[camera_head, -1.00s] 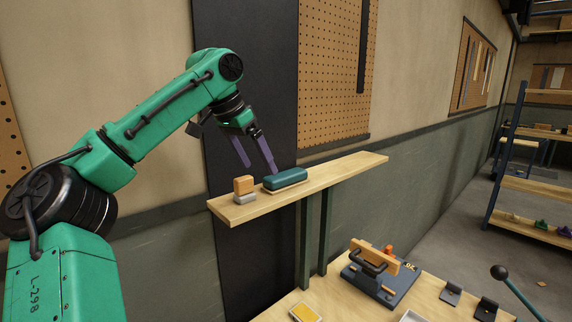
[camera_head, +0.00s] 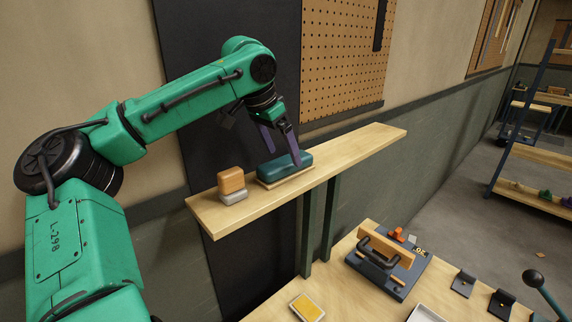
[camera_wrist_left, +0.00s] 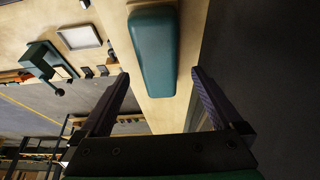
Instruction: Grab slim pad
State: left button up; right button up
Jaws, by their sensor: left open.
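A long teal pad (camera_head: 276,169) with rounded edges lies on a thin pale base on the wooden wall shelf (camera_head: 345,158). In the left wrist view the teal pad (camera_wrist_left: 156,50) lies between the lines of the two fingers (camera_wrist_left: 160,73), with a gap on each side. Nothing is held. My right gripper is not in view.
An orange block (camera_head: 231,180) on a grey one (camera_head: 233,196) stands left of the pad on the shelf. The shelf's right part is bare. Below, a workbench holds a yellow pad (camera_head: 307,307) and a dark fixture (camera_head: 388,274). A dark wall panel is close behind.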

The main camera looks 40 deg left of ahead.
aim_at(286, 159)
pick_arm(q)
jog(key=x, duration=0.3)
jog(key=shift+w+a+f+p, duration=0.15)
jog(key=shift+w+f+p, duration=0.05)
jog(key=shift+p, duration=0.2)
jog(key=shift+f, duration=0.2)
jog(key=shift+s+d+r, duration=0.15)
jog(key=shift+s+d, duration=0.1)
jog(key=shift+d, duration=0.05)
jog(key=shift+c, duration=0.3)
jog(key=c, duration=1.4)
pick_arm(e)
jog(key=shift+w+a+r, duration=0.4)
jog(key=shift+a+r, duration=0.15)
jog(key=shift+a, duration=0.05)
pick_arm(q)
jog(key=shift+r, duration=0.1)
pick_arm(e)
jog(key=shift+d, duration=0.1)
